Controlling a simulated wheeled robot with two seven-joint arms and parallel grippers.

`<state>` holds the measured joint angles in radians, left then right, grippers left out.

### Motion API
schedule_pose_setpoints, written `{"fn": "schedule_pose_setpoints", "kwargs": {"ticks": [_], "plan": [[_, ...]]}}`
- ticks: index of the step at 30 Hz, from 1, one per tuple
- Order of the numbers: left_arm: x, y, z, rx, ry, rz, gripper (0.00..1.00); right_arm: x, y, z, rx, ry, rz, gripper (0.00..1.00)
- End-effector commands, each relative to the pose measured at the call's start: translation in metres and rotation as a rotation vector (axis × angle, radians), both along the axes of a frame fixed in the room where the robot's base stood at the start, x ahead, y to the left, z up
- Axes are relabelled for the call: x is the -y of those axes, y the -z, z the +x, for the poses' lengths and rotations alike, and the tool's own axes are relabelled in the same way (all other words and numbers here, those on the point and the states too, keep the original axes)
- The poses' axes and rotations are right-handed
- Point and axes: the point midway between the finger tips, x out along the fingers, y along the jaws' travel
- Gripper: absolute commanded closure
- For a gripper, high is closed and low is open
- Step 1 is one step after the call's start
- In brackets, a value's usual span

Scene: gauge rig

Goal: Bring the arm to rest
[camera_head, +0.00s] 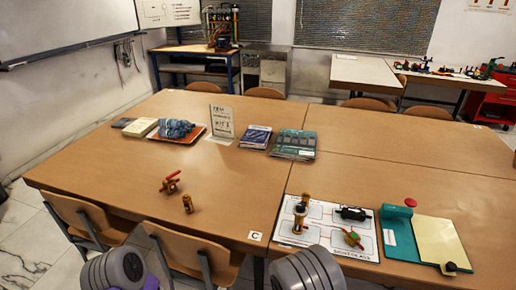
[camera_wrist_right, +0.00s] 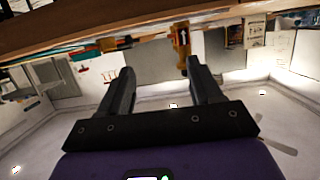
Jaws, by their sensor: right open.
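My right gripper (camera_wrist_right: 160,66) is open in the right wrist view, with two dark fingers apart and nothing held between them. That view appears upside down, with the wooden table along its top. An orange-yellow piece (camera_wrist_right: 181,42) shows just past the tip of the right-hand finger; I cannot tell its distance. In the head view, grey ribbed parts of my arms show at the bottom edge, but neither gripper shows there. My left gripper is not seen.
A red-handled piece (camera_head: 171,183) and small orange cylinder (camera_head: 188,204) stand left. Chairs (camera_head: 200,255) line the front.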

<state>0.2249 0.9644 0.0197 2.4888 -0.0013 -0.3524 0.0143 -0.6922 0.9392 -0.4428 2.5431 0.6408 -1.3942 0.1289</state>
Motion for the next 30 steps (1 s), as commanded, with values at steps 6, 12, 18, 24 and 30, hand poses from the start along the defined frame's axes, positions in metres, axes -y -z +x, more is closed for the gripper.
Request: {"fn": "schedule_pose_setpoints", "kwargs": {"ticks": [6, 12, 18, 24, 30], "plan": [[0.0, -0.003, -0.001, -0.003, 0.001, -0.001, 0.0, 0.007, 0.07, -0.022, -0.291, -0.005, 0.111, 0.36], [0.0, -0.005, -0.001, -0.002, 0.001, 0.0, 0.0, -0.002, 0.144, -0.074, -0.666, -0.05, 0.295, 0.36], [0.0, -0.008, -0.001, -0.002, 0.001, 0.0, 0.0, -0.025, 0.181, -0.137, -1.002, -0.158, 0.498, 0.36], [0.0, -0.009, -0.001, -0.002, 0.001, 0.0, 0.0, -0.04, 0.185, -0.171, -1.167, -0.252, 0.608, 0.36], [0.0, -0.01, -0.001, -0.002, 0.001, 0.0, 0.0, -0.043, 0.184, -0.178, -1.197, -0.273, 0.628, 0.36]]}}
